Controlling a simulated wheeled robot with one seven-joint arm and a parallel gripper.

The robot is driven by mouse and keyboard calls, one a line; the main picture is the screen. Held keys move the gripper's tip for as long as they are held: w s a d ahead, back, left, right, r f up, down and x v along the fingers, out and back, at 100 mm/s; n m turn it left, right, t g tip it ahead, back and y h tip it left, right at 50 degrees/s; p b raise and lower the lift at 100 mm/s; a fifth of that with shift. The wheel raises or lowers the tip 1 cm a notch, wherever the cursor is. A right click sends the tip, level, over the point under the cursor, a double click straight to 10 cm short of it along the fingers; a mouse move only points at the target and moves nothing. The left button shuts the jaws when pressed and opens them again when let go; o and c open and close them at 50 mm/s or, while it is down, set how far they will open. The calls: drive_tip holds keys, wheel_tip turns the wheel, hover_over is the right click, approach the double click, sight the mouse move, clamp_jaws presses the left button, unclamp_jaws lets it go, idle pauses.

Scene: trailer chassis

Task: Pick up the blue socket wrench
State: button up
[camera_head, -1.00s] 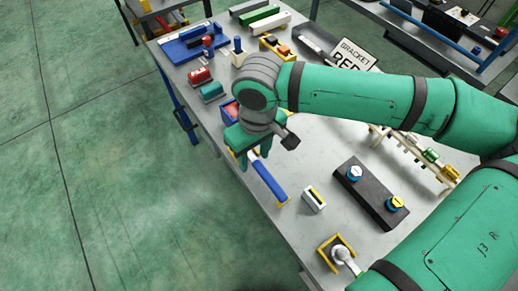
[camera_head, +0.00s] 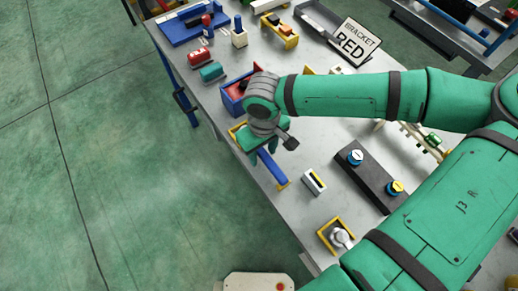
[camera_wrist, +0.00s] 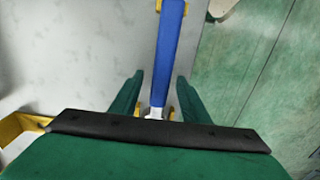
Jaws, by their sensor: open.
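The blue socket wrench (camera_head: 273,170) lies along the table's near left edge, on a yellow holder. Its blue handle (camera_wrist: 168,50) runs down the middle of the wrist view to a silvery end between my fingers. My gripper (camera_head: 262,148) is over the wrench's far end in the head view, and hides that end. In the wrist view, my open gripper (camera_wrist: 158,92) has one green finger on each side of the wrench, with gaps showing. I cannot tell how far above the table the fingertips are.
A blue bin (camera_head: 236,100) stands just beyond my gripper. A small white block (camera_head: 314,182) and a black box with two knobs (camera_head: 368,178) lie to the right. A yellow-framed holder (camera_head: 335,236) is near the front corner. Open floor lies left of the table edge.

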drive_tip(key=shift+f, duration=0.5)
drive_tip(key=shift+w, duration=0.2)
clamp_jaws()
drive_tip(key=shift+s+a, duration=0.1)
drive_tip(key=shift+a, duration=0.1)
